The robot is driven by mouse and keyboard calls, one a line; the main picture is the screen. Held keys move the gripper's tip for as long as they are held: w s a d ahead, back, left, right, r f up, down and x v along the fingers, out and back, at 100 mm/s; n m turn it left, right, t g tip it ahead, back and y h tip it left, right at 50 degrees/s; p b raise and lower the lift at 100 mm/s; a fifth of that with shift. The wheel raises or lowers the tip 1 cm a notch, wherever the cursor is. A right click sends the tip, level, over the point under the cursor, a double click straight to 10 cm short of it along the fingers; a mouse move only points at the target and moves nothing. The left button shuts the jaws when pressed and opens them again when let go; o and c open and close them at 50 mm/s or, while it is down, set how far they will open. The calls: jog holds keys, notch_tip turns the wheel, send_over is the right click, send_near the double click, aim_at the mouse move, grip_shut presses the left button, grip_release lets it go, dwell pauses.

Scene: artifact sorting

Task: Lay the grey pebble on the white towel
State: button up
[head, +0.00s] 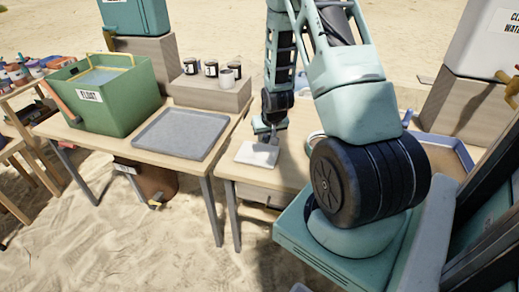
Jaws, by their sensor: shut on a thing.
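The white towel (254,156) lies flat near the front left of the right-hand wooden table. My gripper (269,136) points down over the towel's back right part. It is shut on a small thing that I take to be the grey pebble. The pebble is too small and too hidden by the fingers to make out clearly. I cannot tell whether it touches the towel.
A grey tray (181,134) and a green bin labelled FLOAT (112,104) stand on the left table. Dark jars and a mug (228,78) stand on a wooden block (208,92). A blue-rimmed tray (440,143) lies right, partly behind my arm.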

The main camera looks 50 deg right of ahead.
aim_at(265, 153)
jog(key=shift+f, duration=3.05)
jog(key=shift+f, duration=0.2)
jog(key=o, duration=1)
jog(key=shift+r, duration=0.2)
jog(key=shift+r, duration=0.25)
jog(key=v, duration=1.1)
jog(key=shift+s+a+r, duration=0.1)
jog(key=shift+s+r, duration=0.1)
jog(key=shift+r, duration=0.05)
